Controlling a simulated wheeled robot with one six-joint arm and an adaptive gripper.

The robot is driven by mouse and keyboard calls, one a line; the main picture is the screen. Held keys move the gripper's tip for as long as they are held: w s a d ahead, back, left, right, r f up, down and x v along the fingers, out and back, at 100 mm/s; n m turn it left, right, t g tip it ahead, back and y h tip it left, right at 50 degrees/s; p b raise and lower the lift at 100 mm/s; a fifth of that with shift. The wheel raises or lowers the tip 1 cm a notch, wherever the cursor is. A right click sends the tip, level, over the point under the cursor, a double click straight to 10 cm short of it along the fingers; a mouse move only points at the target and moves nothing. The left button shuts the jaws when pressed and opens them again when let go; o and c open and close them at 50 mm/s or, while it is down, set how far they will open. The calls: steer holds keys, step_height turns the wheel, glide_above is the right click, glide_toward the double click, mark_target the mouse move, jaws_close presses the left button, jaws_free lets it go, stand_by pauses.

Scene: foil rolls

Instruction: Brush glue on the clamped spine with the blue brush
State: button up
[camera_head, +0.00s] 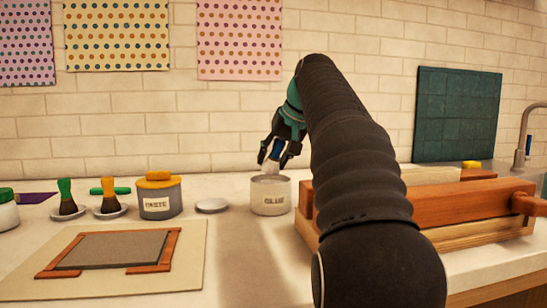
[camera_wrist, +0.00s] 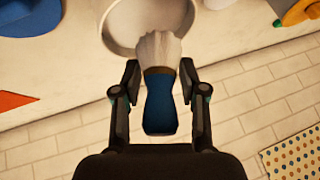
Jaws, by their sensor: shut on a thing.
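My gripper (camera_head: 280,150) is shut on the blue brush (camera_wrist: 160,105), whose blue handle sits between the two fingers in the wrist view (camera_wrist: 158,78). Its pale bristles point down at the mouth of the glue pot. The glue pot (camera_head: 270,197), white and labelled GLUE, stands open on the counter; its rim also shows in the wrist view (camera_wrist: 106,32). I cannot tell whether the bristle tips touch the glue. The wooden clamp (camera_head: 460,203) lies at the right, partly behind my arm. I cannot make out the spine in it.
A white lid (camera_head: 212,205) and the paste pot (camera_head: 160,200) with its yellow lid stand left of the glue pot. A green brush (camera_head: 66,197) and an orange brush (camera_head: 109,196) stand on small dishes. A framed grey board (camera_head: 110,250) lies in front. A tiled wall closes the back.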

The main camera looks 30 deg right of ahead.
steer(key=shift+r, duration=2.4)
